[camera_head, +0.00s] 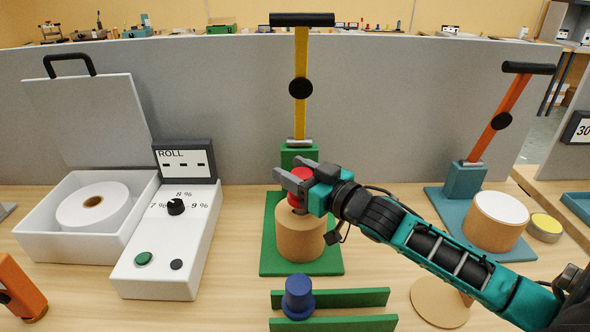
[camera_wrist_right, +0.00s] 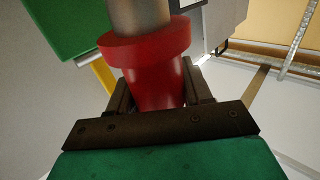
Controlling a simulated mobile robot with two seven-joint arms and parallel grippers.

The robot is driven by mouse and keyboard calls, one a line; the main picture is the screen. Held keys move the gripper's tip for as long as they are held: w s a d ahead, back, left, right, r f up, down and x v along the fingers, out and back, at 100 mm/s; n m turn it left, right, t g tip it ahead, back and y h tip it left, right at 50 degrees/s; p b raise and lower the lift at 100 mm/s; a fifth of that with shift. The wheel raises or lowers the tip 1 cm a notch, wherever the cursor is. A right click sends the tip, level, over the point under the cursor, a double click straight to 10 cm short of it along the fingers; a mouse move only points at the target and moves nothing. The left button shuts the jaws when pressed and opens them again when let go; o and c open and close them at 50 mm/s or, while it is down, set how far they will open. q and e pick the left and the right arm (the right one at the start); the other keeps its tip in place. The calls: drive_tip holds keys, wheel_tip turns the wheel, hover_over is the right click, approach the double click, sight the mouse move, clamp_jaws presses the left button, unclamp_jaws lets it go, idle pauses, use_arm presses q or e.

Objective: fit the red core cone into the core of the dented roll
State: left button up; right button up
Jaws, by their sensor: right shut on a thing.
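My right gripper (camera_head: 292,180) is shut on the red core cone (camera_head: 297,194), just above a brown roll (camera_head: 300,236) on a green press base. In the right wrist view the red core cone (camera_wrist_right: 155,75) sits between the fingers, with its wide flange beyond them. A grey cylindrical part (camera_wrist_right: 140,15) extends from the flange, away from the gripper. A dark spot shows under the cone at the roll's top. I cannot tell whether the cone's nose is inside the core. No dent is visible.
A yellow-levered green press (camera_head: 301,85) stands behind the roll. A blue cone (camera_head: 298,292) stands between green rails in front. A teal press (camera_head: 466,182) with a white-topped roll (camera_head: 497,222) is at right. A white box (camera_head: 50,250) and control panel (camera_head: 165,262) are at left.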

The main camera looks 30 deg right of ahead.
drive_tip(key=shift+f, duration=0.45)
drive_tip(key=o, duration=1.2)
drive_tip(key=shift+s, duration=0.1)
drive_tip(key=v, duration=1.2)
drive_tip(key=shift+s+d, duration=0.15)
drive_tip(key=shift+s, duration=0.2)
